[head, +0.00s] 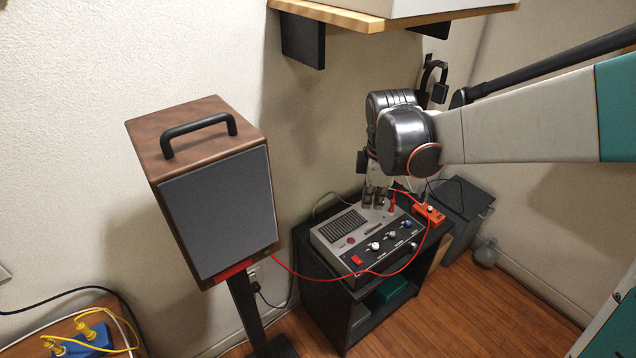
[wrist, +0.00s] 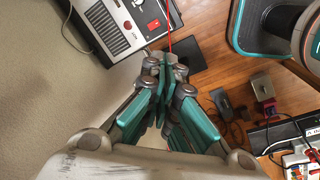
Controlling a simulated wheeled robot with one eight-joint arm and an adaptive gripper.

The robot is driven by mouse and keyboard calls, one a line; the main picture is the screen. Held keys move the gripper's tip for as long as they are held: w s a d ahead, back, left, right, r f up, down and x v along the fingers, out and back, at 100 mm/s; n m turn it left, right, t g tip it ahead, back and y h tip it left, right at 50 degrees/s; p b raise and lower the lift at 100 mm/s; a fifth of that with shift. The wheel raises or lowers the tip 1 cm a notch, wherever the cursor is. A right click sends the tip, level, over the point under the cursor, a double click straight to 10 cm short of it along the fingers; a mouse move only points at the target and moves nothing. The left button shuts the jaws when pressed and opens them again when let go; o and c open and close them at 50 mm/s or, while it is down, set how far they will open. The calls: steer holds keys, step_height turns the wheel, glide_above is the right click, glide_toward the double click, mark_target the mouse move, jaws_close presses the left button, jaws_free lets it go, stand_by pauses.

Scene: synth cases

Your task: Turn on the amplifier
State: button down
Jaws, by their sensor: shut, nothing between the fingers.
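The amplifier (head: 365,238) is a grey box with a dark grille, several knobs and a red switch (head: 356,260) at its front left corner. It sits on a dark stand; in the wrist view part of it shows at the top (wrist: 98,27). I cannot tell the switch's position. My gripper (head: 374,203) is shut and empty, over the back right part of the amplifier in the head view, away from the red switch. Whether it touches the amplifier is unclear. In the wrist view its fingertips (wrist: 166,57) are together beside the amplifier's edge.
A wooden speaker (head: 217,205) with a grey front stands at the left. A red cable runs from it across the amplifier's front. A small orange box (head: 429,214) lies right of the amplifier. A wooden shelf (head: 350,18) overhangs above. Wooden floor (head: 480,315) is open at the front right.

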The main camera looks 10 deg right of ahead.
mark_target(357, 260)
steer(key=w+f+n+g+b, duration=0.1)
steer(key=w+f+n, duration=0.2)
steer(key=f, duration=0.5)
steer(key=w+f+n+g, duration=0.2)
steer(key=w+f+n, duration=0.2)
steer(key=f, duration=0.4)
steer(key=shift+w+a+f+n+b, duration=0.15)
steer(key=shift+a+f+n+b, duration=0.25)
steer(key=shift+n, duration=0.5)
steer(key=f+b, duration=0.2)
steer(key=f, duration=0.2)
steer(key=s+f+b, duration=0.1)
steer(key=f+b, duration=0.1)
steer(key=f, duration=0.3)
steer(key=d+f+b, duration=0.1)
steer(key=f+b, duration=0.1)
steer(key=f, duration=0.2)
steer(key=shift+s+f, duration=0.25)
steer(key=shift+f, duration=0.15)
